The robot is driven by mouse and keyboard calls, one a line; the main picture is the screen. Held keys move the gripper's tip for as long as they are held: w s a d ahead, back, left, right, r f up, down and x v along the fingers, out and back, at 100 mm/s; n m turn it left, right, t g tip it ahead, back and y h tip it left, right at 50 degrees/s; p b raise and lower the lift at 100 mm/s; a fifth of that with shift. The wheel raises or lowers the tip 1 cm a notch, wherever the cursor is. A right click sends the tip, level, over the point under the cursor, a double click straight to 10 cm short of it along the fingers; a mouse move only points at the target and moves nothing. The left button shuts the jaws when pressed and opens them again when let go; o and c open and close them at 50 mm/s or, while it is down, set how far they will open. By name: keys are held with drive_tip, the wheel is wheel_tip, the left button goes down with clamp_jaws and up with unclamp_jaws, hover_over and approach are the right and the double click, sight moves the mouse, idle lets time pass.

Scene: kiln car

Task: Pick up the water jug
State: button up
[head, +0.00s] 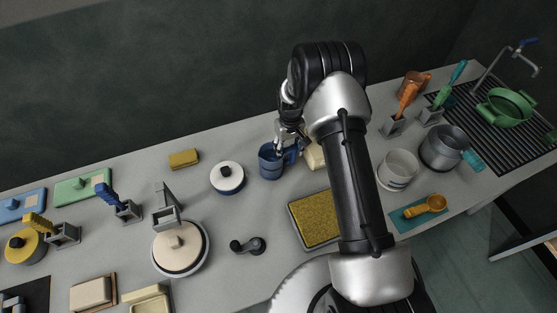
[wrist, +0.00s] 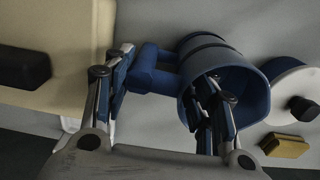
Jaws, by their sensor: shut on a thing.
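The water jug is a dark blue cup-like jug (head: 270,164) with a side handle, upright at the back middle of the counter. In the wrist view the jug (wrist: 252,88) shows its open mouth, with its handle (wrist: 152,77) pointing left. My gripper (head: 287,147) is at the jug's handle side. In the wrist view my gripper (wrist: 163,95) has one finger outside the handle and the other at the mouth, with handle and wall between them. It is shut on the jug. Whether the jug's base touches the counter is hard to tell.
A white lidded pot (head: 227,177) stands close left of the jug. A cream block (head: 314,156) is close on its right, partly behind my arm. A yellow sponge (head: 184,158) lies farther left. A yellow-topped tray (head: 314,219) lies in front. Bare counter shows between the jug and tray.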

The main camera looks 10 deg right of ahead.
clamp_jaws()
drive_tip(key=shift+r, duration=0.5)
wheel_tip(320, 180, up, 19)
drive_tip(key=p, duration=0.2)
drive_tip(key=o, duration=0.9)
unclamp_jaws()
clamp_jaws()
